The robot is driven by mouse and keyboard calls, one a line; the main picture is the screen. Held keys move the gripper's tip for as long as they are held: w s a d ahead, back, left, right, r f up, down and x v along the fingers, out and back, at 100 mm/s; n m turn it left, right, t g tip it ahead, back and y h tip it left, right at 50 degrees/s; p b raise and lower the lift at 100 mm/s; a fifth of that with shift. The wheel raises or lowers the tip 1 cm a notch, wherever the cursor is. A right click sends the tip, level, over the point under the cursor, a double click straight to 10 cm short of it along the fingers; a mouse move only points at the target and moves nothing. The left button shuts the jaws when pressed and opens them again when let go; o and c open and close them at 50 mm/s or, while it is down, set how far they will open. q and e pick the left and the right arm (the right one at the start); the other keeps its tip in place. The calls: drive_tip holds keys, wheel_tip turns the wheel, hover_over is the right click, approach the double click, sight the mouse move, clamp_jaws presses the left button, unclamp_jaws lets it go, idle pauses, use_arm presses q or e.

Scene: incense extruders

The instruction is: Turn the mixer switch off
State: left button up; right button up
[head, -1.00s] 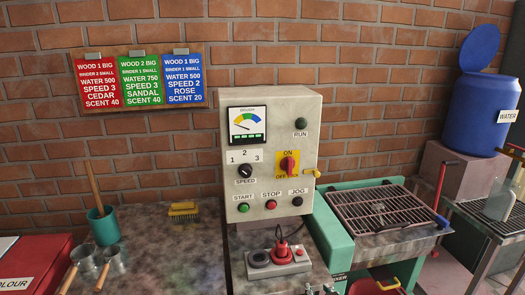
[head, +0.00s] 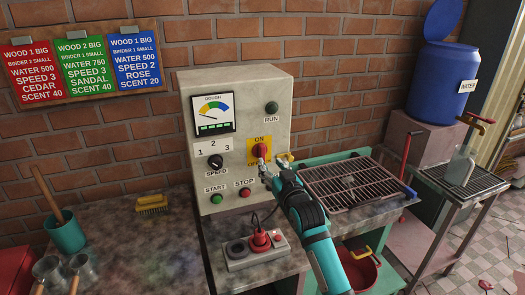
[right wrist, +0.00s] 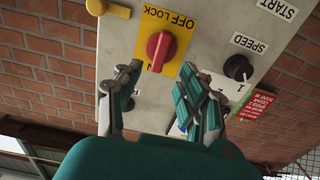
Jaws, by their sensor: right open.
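The mixer's red rotary switch (head: 260,151) sits on a yellow plate on the front of the grey control box (head: 245,88). ON is printed above it and OFF below. My right gripper (head: 268,172) is open and empty, close in front of the switch. In the wrist view its fingers (right wrist: 160,76) are spread to both sides, just short of the knob. My left gripper is out of view.
The speed knob (head: 215,162), start button (head: 216,198) and stop button (head: 245,193) are nearby. A pendant with a red button (head: 260,240) lies on the bench below.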

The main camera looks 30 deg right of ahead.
sight(263, 154)
drive_tip(key=p+x, duration=0.1)
drive_tip(key=x, duration=0.6)
drive_tip(key=shift+w, duration=0.3)
drive_tip(key=shift+c, duration=0.5)
clamp_jaws()
